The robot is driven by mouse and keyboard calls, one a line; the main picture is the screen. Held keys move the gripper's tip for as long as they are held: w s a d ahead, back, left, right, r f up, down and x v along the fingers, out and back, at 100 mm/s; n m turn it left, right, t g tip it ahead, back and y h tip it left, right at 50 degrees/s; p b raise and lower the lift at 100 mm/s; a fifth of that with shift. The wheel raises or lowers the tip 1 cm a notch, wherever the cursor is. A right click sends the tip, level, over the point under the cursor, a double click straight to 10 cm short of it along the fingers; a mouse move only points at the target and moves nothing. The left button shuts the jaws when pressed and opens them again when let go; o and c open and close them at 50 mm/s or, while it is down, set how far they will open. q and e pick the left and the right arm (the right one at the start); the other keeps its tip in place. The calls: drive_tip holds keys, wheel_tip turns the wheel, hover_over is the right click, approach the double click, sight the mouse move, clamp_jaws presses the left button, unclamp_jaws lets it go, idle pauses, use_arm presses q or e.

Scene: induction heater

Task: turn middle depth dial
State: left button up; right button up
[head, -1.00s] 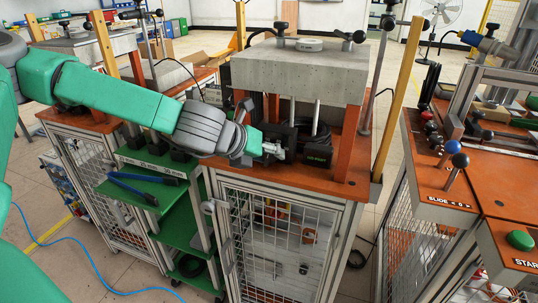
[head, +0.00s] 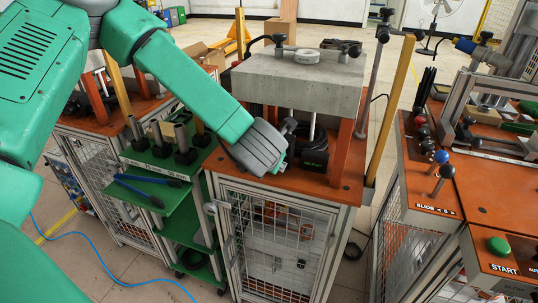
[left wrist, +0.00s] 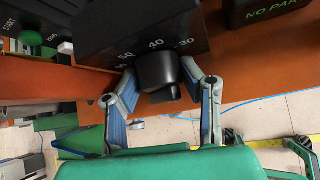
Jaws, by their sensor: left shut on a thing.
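The dial (left wrist: 158,70) is a dark knob on the face of a black box (left wrist: 135,32) with white scale numbers, 40 and 30 among them, in the left wrist view. My left gripper (left wrist: 158,74) has one finger on each side of the knob and is shut on it. The knob's pointer mark cannot be made out. In the head view my left wrist (head: 258,148) hangs at the front of the middle station, and it hides the dial and my fingers.
A black box with green lettering (head: 314,160) stands close right of my wrist; it also shows in the left wrist view (left wrist: 262,12). A concrete block (head: 300,80) on orange posts hangs above. Green shelves with tools (head: 160,170) stand left; a control bench (head: 480,200) stands right.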

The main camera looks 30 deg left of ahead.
use_arm(q)
drive_tip(key=shift+m+y+p, duration=0.4)
drive_tip(key=shift+m+y, duration=0.1)
drive_tip(key=shift+y, duration=0.5)
drive_tip(key=shift+f, duration=0.1)
drive_tip(key=shift+s, duration=0.1)
drive_tip(key=o, duration=0.9)
drive_tip(key=shift+c, duration=0.2)
drive_tip(key=shift+d, duration=0.15)
drive_tip(key=v, duration=1.1)
drive_tip(key=shift+d+r, duration=0.25)
